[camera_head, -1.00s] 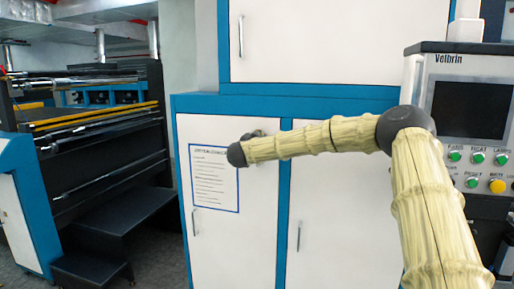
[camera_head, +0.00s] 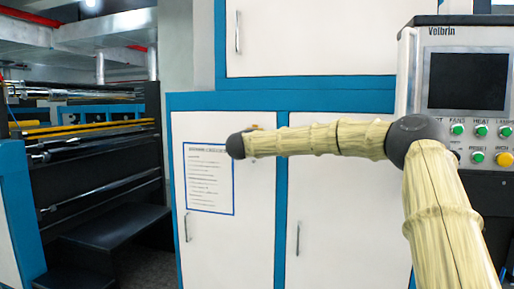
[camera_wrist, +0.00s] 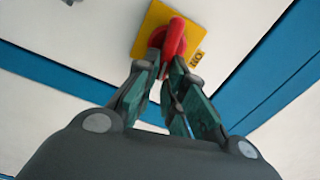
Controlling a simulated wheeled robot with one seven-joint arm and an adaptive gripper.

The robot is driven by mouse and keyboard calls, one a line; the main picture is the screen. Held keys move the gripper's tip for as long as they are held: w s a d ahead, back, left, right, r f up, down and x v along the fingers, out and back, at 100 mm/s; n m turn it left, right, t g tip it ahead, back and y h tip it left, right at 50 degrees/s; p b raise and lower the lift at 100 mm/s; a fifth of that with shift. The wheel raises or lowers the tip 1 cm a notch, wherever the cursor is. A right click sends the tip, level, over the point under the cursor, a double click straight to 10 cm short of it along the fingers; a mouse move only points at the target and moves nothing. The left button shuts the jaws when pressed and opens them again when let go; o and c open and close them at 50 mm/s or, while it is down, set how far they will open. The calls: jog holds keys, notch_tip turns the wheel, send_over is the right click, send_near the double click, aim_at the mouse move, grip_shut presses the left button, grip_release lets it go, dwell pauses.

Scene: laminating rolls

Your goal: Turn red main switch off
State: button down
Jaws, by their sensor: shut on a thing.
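The red main switch (camera_wrist: 175,36) is a red knob on a yellow plate (camera_wrist: 156,22) with black lettering, fixed to a white cabinet face. In the wrist view my gripper (camera_wrist: 168,70) has its two green-grey fingers closed around the near part of the red knob. The fingertips hide part of the knob, and its exact turn is hard to read. In the head view my arm covers my gripper and the switch; only a small yellowish patch shows above the arm's dark joint.
A white and blue cabinet (camera_head: 340,210) fills the middle, with a notice (camera_head: 208,178) on its left door. A control panel (camera_head: 468,80) with a screen and buttons stands right. A rolling machine (camera_head: 85,150) with dark steps stands left.

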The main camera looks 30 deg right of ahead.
jog(key=shift+f+m+b, duration=0.55)
jog(key=shift+m+b, duration=0.45)
jog(key=shift+b, duration=0.2)
jog(key=c, duration=1.5)
grip_release()
jog(key=shift+s+d+r, duration=0.1)
jog(key=shift+d, duration=0.05)
jog(key=shift+a+r, duration=0.1)
jog(key=shift+a, duration=0.1)
jog(key=v, duration=1.1)
jog(key=shift+s+a, duration=0.25)
jog(key=shift+s, duration=0.05)
